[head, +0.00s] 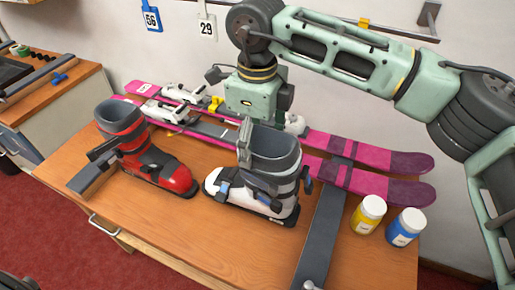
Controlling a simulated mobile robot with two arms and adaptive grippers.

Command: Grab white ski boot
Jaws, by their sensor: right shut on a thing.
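The white ski boot (233,191), with a dark grey cuff and buckles, stands upright near the middle of the wooden bench, toe to the left. My right gripper (245,148) comes down from above and is shut on the upper cuff of the white boot. The gripper body hides part of the boot's back rim. I cannot tell any gap between the boot's sole and the bench. My left gripper is not in view.
A red ski boot (174,174) stands left of the white one. Pink skis (375,157) with bindings lie behind. A dark grey bar (321,235), a yellow-labelled jar (368,214) and a blue jar (405,227) are on the right. The bench (215,242) is clear in front.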

